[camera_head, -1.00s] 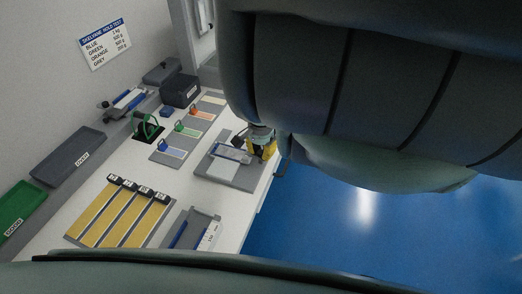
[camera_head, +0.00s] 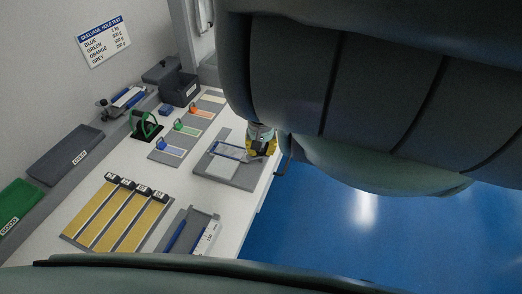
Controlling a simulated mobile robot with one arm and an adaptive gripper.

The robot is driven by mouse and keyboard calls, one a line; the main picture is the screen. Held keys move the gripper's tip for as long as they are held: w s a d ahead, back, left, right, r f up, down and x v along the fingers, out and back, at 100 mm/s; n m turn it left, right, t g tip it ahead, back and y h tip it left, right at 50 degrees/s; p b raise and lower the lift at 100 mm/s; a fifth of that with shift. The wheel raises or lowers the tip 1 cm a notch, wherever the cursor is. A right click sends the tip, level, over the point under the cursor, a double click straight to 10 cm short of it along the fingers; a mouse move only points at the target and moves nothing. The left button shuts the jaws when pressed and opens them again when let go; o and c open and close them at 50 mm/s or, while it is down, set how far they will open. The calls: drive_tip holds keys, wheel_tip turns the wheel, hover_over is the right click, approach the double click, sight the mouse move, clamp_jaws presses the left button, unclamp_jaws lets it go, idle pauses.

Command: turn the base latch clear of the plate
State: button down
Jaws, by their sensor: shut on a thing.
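My gripper (camera_head: 262,149), with yellow fingers, is low at the right edge of a grey base plate (camera_head: 211,170) on the white bench. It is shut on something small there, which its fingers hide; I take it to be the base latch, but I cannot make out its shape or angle. A pale plate with a blue edge (camera_head: 228,152) lies on the base, just left of the fingers. A light square pad (camera_head: 221,168) lies in front of it.
Colored sample cards with weights (camera_head: 187,130) stand left of the base. The bench edge drops to blue floor at right.

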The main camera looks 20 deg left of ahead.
drive_tip(key=n, duration=0.4)
drive_tip(key=shift+w+n+b, duration=0.15)
drive_tip(key=shift+n+b, duration=0.15)
drive_tip(key=shift+b, duration=0.05)
drive_tip(key=shift+n+b, duration=0.3)
drive_tip(key=shift+n, duration=2.2)
drive_tip(key=c, duration=0.8)
unclamp_jaws()
drive_tip(key=shift+r, duration=0.15)
wheel_tip(320, 180, up, 6)
drive_tip(key=shift+r, duration=0.6)
